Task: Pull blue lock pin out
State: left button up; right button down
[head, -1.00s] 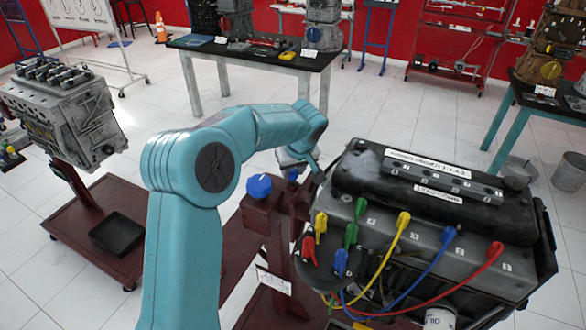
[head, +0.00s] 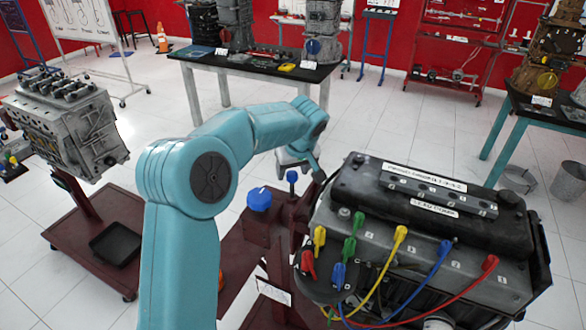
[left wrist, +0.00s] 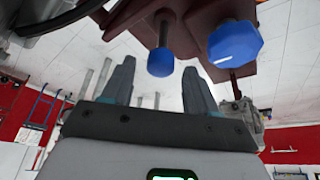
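The blue lock pin (head: 292,177) stands upright in the dark red engine stand (head: 268,228), with some of its stem showing below the round knob. A larger faceted blue knob (head: 259,199) sits to its left on the stand. My left gripper (head: 297,158) is just above the pin in the head view. In the left wrist view my left gripper (left wrist: 158,68) is open. The pin's knob (left wrist: 160,62) shows between the two fingertips, with a visible gap on each side; contact is not seen. My right gripper is not in view.
The engine (head: 430,215) with coloured plug leads stands close to the right of the pin. Another engine (head: 65,120) on a red trolley stands at the left. A dark bench (head: 250,68) is behind. Floor between them is clear.

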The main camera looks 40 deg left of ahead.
pick_arm(q)
jog(key=shift+w+a, duration=0.1)
jog(key=shift+r, duration=0.3)
jog(key=b+v, duration=0.1)
jog(key=v, duration=1.5)
jog(key=shift+f, duration=0.1)
jog(key=shift+d, duration=0.25)
